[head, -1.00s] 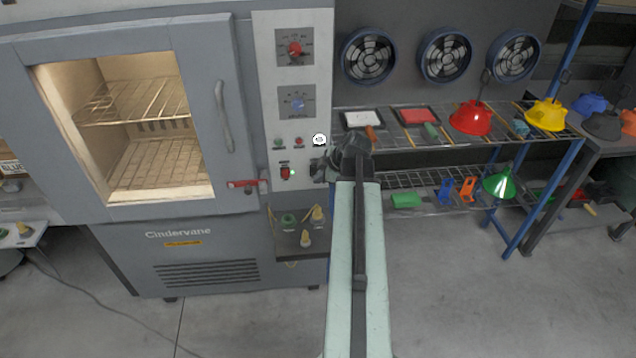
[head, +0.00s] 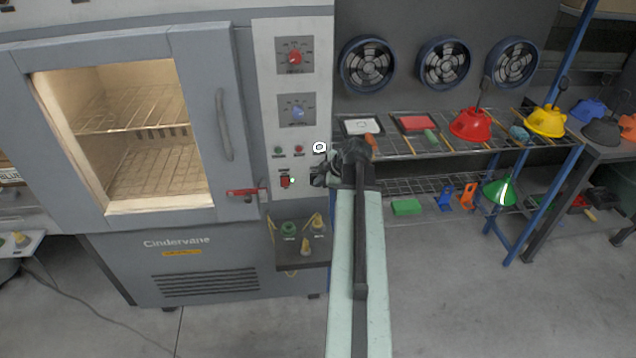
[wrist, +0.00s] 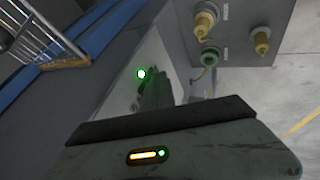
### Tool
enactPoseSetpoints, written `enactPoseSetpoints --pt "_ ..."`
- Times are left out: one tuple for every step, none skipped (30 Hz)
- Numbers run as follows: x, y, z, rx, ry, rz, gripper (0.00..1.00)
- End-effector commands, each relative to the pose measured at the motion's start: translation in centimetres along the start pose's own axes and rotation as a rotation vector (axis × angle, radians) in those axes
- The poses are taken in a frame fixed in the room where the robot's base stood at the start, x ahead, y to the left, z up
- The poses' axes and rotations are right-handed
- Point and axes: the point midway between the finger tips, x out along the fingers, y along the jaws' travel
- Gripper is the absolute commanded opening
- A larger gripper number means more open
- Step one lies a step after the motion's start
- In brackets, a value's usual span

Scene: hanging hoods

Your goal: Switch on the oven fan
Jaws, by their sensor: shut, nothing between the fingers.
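The oven (head: 200,245) stands at the left, with a pale control panel (head: 265,120) on its right side. Low on the panel is a red switch (head: 286,182), with a small lit green lamp (head: 292,181) at its right edge. My gripper (head: 318,176) is just right of the switch in the head view, its tip pointing left; I cannot tell whether it touches the panel. In the wrist view my dark gripper (wrist: 156,90) is shut and empty, beside a lit green lamp (wrist: 141,74). The switch cannot be made out there.
Above the switch are a red dial (head: 295,57), a blue dial (head: 298,112) and two small lamps. A socket box (head: 302,258) juts out below the panel. A red door latch (head: 243,192) lies left of the switch. Wire shelves (head: 400,185) stand at the right.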

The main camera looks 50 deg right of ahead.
Motion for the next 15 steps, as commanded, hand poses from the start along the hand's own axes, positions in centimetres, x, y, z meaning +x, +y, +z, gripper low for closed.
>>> enactPoseSetpoints --pt "-0.24 0.14 -0.26 -0.001 0.001 0.000 0.00" --pt "-0.35 0.20 -0.37 -0.001 0.001 -0.001 0.00" --pt "-0.52 0.29 -0.52 -0.002 0.002 -0.001 0.00" --pt "-0.64 0.36 -0.62 -0.002 0.002 -0.001 0.00" --pt "-0.77 0.44 -0.72 -0.003 0.002 -0.001 0.00" --pt "-0.92 0.52 -0.84 -0.003 0.002 -0.001 0.00" --pt "-1.03 0.59 -0.92 -0.003 0.002 -0.001 0.00" --pt "-1.10 0.63 -0.98 -0.003 0.003 -0.001 0.00" --pt "-1.16 0.66 -1.03 -0.004 0.003 -0.001 0.00" --pt "-1.16 0.66 -1.04 -0.004 0.003 -0.001 0.00" --pt "-1.14 0.65 -1.05 -0.004 0.003 -0.001 0.00" --pt "-1.09 0.63 -1.04 -0.004 0.003 -0.002 0.00" --pt "-1.06 0.61 -1.03 -0.004 0.003 -0.002 0.00" --pt "-1.04 0.60 -1.03 -0.004 0.003 -0.002 0.00" --pt "-1.03 0.59 -1.04 -0.004 0.003 -0.002 0.00"
